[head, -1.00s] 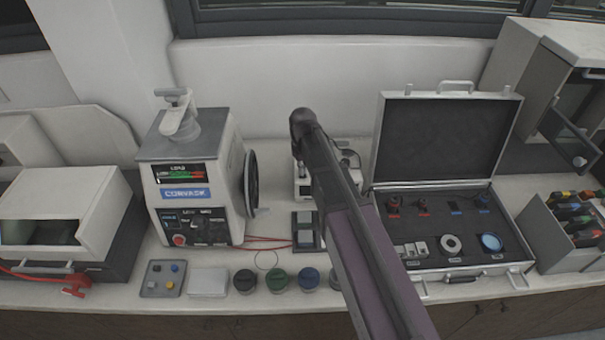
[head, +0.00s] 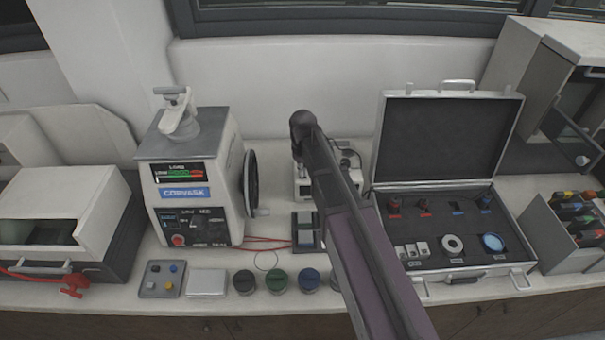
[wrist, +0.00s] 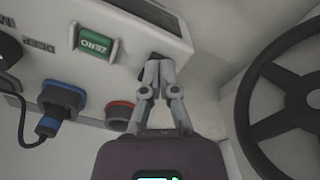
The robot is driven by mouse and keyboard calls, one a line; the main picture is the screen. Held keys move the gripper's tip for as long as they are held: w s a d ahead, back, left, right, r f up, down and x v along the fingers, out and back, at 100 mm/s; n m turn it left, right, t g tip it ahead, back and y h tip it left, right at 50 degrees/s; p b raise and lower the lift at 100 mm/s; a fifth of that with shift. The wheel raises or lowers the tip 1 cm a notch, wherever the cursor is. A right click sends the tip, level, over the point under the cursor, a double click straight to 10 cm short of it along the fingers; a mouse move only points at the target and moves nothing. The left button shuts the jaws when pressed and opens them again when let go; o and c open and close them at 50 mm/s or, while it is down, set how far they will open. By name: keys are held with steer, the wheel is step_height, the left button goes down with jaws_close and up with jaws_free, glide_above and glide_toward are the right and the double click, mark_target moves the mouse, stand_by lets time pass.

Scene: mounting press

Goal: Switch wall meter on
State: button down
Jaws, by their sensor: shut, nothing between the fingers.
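The meter is a white box, partly hidden behind my arm in the head view (head: 303,188). In the wrist view its panel (wrist: 60,60) fills the upper left. It carries a green ZERO button (wrist: 96,43), a socket with a blue plug and cable (wrist: 62,100) and a red-rimmed socket (wrist: 120,112). A small dark switch (wrist: 146,72) sits near the panel's right end. My gripper (wrist: 158,66) is shut and empty, its tips at the dark switch and partly covering it. I cannot tell whether they touch it or which way it is set.
The mounting press (head: 190,180) stands left of the meter; its black handwheel (wrist: 285,105) is close on the right in the wrist view. An open case (head: 450,190) lies to the right. Several round jars and a small button tray (head: 162,279) line the bench front.

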stand_by(0.3)
steer(key=shift+r+p, duration=3.45)
steer(key=shift+p, duration=0.05)
steer(key=s+d+f+m+b, duration=0.2)
steer(key=s+d+m, duration=0.4)
steer(key=s+d, duration=0.8)
steer(key=s, duration=0.2)
steer(key=shift+s+d, duration=0.15)
steer(key=shift+s, duration=0.2)
